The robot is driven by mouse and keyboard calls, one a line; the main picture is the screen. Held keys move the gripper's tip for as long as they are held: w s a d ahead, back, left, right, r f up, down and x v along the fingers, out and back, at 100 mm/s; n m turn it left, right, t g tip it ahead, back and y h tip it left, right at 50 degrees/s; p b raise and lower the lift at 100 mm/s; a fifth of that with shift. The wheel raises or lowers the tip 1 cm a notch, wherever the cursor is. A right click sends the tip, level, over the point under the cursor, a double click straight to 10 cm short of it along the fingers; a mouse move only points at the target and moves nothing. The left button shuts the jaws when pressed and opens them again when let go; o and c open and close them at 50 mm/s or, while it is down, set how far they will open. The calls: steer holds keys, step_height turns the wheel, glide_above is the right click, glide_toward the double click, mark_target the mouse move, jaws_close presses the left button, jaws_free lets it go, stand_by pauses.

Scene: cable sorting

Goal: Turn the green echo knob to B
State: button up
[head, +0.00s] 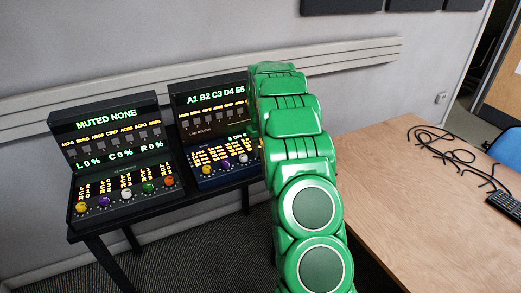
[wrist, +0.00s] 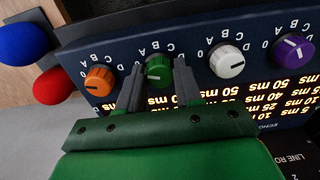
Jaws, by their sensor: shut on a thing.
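The green echo knob (wrist: 158,69) is in the wrist view, on a dark blue panel (wrist: 195,45) seen upside down, with letters A to D around it. The two fingers of my gripper (wrist: 160,84) stand on either side of the knob and are shut on it. The knob's pointer is too small and shaded to read against the letters. In the head view, my green arm hides the gripper and the green knob. The right console (head: 205,178) there shows "A1 B2 C3 D4 E5" on its display (head: 213,96).
Beside the green knob are an orange knob (wrist: 99,80) and a white knob (wrist: 227,62), with a purple knob (wrist: 293,48) farther right. A red ball (wrist: 54,87) and blue ball (wrist: 22,43) show at left. A left console (head: 118,190) and wooden table (head: 400,190) flank my arm.

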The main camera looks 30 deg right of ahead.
steer(key=shift+c, duration=0.6)
steer(key=shift+m, duration=0.4)
steer(key=m, duration=0.2)
steer(key=shift+m, duration=0.4)
steer(key=m, duration=0.3)
steer(key=shift+m, duration=0.3)
steer(key=m, duration=0.3)
steer(key=shift+m, duration=1.9)
